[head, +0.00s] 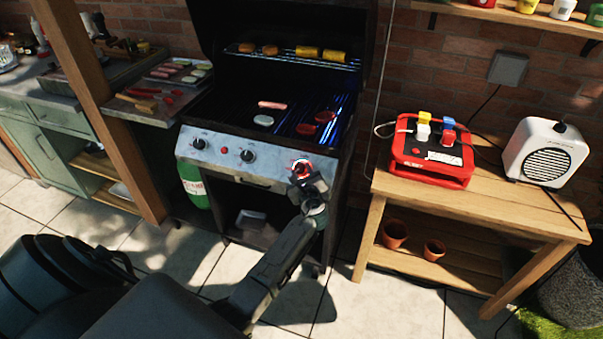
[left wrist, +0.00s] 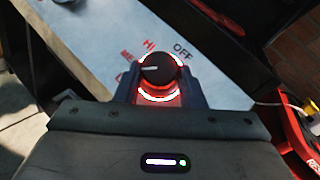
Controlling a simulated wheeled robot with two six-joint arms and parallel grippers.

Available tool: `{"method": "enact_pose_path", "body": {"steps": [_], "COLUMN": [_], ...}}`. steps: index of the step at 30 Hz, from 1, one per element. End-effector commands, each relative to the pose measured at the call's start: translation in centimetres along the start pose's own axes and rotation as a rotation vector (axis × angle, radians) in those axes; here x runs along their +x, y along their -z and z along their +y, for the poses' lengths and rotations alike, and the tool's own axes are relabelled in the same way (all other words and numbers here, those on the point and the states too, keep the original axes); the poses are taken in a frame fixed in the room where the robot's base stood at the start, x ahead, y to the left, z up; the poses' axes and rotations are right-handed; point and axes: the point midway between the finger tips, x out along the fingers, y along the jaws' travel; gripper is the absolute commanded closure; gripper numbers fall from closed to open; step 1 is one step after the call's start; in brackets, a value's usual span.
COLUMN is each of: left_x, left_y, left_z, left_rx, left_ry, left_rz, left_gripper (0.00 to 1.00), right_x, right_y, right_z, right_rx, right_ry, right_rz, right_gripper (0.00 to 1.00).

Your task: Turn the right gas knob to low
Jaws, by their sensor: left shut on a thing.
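The grill (head: 262,125) stands open with three control knobs on its front panel. My left gripper (head: 303,174) is at the right gas knob, seen end-on in the left wrist view with its fingers on both sides. It is shut on the right gas knob (left wrist: 158,69), a round black knob with a white pointer line. The pointer points left, near the partly hidden "ME" and "L" labels; "HI" and "OFF" are above. The left knob (head: 199,144) and middle knob (head: 248,156) are free. My right gripper is not in view.
Food lies on the grill grate, with blue flame glow at its right side. A green gas bottle (head: 194,185) stands under the grill.

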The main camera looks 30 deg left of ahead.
Motion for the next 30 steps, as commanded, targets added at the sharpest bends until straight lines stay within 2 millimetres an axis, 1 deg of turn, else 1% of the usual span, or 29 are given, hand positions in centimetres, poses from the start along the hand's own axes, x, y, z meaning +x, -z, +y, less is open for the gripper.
{"method": "enact_pose_path", "body": {"steps": [15, 16, 18, 19, 27, 30], "left_x": [-0.02, -0.01, -0.01, -0.01, -0.05, -0.6], "left_y": [0.11, 0.1, 0.1, 0.09, 0.05, 0.17], "left_z": [0.06, 0.06, 0.06, 0.05, 0.01, 0.04], "left_rx": [-0.015, -0.015, -0.015, -0.015, -0.015, -0.016], "left_ry": [-0.017, -0.017, -0.017, -0.017, -0.016, -0.015], "left_rz": [0.004, 0.004, 0.003, 0.003, 0.002, 0.004], "left_gripper": [0.87, 0.61, 0.47, 0.43, 0.43, 0.43], "right_x": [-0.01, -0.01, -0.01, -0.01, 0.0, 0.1], "right_y": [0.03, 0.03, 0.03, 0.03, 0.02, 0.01], "right_z": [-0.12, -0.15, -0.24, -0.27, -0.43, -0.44], "right_rx": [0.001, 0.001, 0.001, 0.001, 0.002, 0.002], "right_ry": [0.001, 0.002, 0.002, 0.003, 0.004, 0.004], "right_rz": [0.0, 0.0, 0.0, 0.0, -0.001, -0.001], "right_gripper": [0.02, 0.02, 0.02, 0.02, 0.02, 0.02]}}
